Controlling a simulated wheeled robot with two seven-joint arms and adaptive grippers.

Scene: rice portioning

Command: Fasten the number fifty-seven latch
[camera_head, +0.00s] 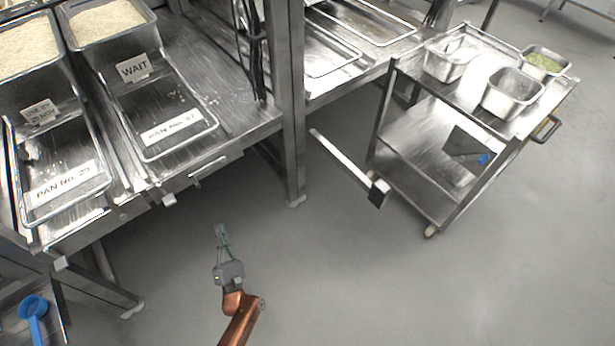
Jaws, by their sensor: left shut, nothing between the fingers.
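My left gripper (220,230) is shut and empty, pointing up the picture over the grey floor, in front of the steel bench and apart from it. I cannot read a fifty-seven on any latch. Small metal fittings sit along the bench's front edge: a bar-like one (208,168) and a block-like one (169,199) below the right pan. The right pan's label (172,127) begins "PAN No."; its number is too blurred to read. The left pan's label (64,184) seems to read 29. My right gripper is not in view.
A steel bench post (290,100) stands right of the pans. A pale bar (345,163) with a dark end block juts out by the steel cart (440,205). A blue scoop (33,308) lies at lower left. The floor (340,270) in the middle is clear.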

